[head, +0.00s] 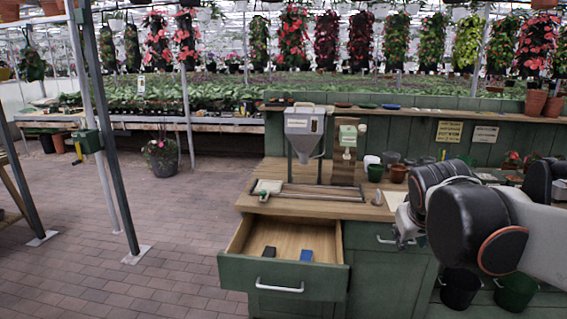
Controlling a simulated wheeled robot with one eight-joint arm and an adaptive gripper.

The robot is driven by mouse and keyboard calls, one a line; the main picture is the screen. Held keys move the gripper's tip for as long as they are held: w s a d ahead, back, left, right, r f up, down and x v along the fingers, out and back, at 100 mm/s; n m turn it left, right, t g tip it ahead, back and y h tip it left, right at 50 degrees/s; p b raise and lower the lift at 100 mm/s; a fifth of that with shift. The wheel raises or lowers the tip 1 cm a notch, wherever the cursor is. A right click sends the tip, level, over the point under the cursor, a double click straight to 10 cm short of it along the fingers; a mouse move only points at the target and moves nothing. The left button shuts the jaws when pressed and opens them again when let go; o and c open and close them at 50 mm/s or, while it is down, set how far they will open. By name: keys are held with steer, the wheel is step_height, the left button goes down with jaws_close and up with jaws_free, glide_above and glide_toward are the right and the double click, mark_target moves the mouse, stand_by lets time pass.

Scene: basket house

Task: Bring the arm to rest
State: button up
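My arm reaches in from the right edge and stands over the right part of the green bench (374,280). My gripper (403,240) hangs at the left end of the arm, small and partly hidden by the arm's dark wrist. It is in front of the bench's front edge, to the right of the open drawer. I see nothing clearly held in it, but its fingers are too small to tell open from shut.
An open drawer (248,278) juts out, holding a blue block (306,256) and a dark block (269,252). A grey hopper (304,135), a metal frame (330,194) and several pots stand on the bench.

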steer(key=s+a+f+y, duration=0.1)
steer(key=s+a+f, duration=0.3)
steer(key=s, duration=0.5)
steer(key=s+a+f+y, duration=0.1)
steer(key=s+a+f, duration=0.3)
steer(key=s, duration=0.5)
steer(key=shift+s+m+y, duration=0.3)
steer(key=shift+y, duration=0.1)
